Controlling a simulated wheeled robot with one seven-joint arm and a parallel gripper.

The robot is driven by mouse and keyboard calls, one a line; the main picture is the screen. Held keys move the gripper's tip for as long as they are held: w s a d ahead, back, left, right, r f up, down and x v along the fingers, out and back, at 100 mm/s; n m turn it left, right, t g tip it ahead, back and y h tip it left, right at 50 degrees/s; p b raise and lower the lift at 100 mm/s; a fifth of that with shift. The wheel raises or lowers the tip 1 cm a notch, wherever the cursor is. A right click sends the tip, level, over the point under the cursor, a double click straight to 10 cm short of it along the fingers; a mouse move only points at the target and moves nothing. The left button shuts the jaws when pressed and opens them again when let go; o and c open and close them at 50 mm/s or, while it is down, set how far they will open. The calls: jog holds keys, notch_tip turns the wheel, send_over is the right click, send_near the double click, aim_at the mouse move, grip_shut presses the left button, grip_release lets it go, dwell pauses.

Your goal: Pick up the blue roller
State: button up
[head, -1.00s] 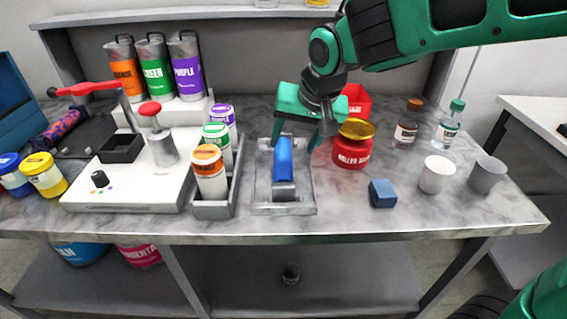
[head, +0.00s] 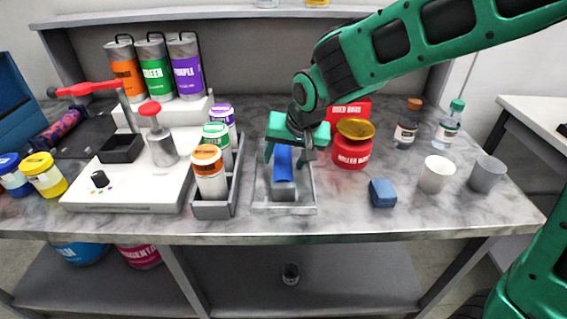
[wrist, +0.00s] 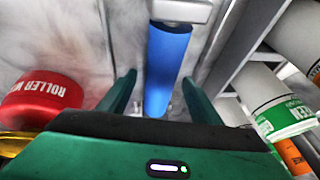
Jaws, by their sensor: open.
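The blue roller (head: 282,162) lies in a grey metal tray (head: 309,190) at the middle of the table, its near end on a grey block. My green gripper (head: 287,155) is over the far part of the roller, fingers pointing down, open and empty. I cannot tell the exact height of the fingertips over the roller.
A rack of labelled jars (head: 210,173) stands close left of the tray. A red jar with a gold lid (head: 350,152) stands close right. A blue block (head: 382,193) and two cups (head: 436,175) are farther right. The table's front edge is clear.

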grip_shut()
jog(key=shift+r, duration=0.1)
